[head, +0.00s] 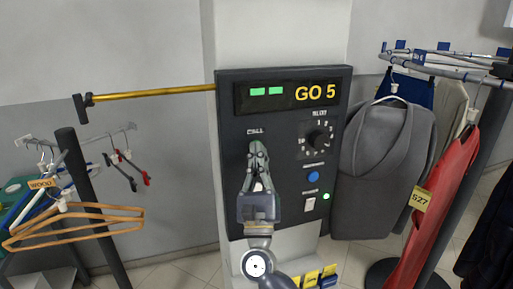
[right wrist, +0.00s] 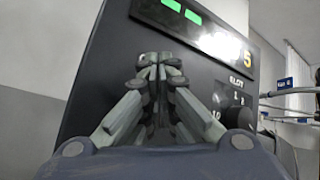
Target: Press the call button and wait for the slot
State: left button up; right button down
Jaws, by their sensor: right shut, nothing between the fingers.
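The dark control panel (head: 285,200) is mounted on the white pillar. Its display (head: 286,96) reads "GO 5" with two green bars lit. The "CALL" label shows at the panel's upper left; the call button below it is hidden behind my right gripper (head: 258,146). That gripper is shut and empty, pointing up in front of the panel; I cannot tell whether it touches. The slot dial (head: 319,139) is right of it. A blue button (head: 313,176) and a white switch (head: 309,204) with a green light sit below. In the right wrist view the shut fingertips (right wrist: 160,60) are before the panel (right wrist: 95,90).
A yellow rail (head: 150,94) runs left from the panel. Wooden hangers (head: 85,222) hang on a stand at left. A grey coat (head: 385,160) and a red garment tagged 527 (head: 440,200) hang at right. Yellow tags (head: 312,277) lie low beneath the panel.

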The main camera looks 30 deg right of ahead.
jog(key=shift+s, duration=0.2)
jog(key=shift+s, duration=0.1)
jog(key=shift+s+a, duration=0.2)
jog(key=shift+s, duration=0.55)
jog(key=shift+s+a, duration=0.2)
jog(key=shift+s, duration=0.6)
jog(key=shift+s+a, duration=0.2)
jog(key=shift+s, duration=0.55)
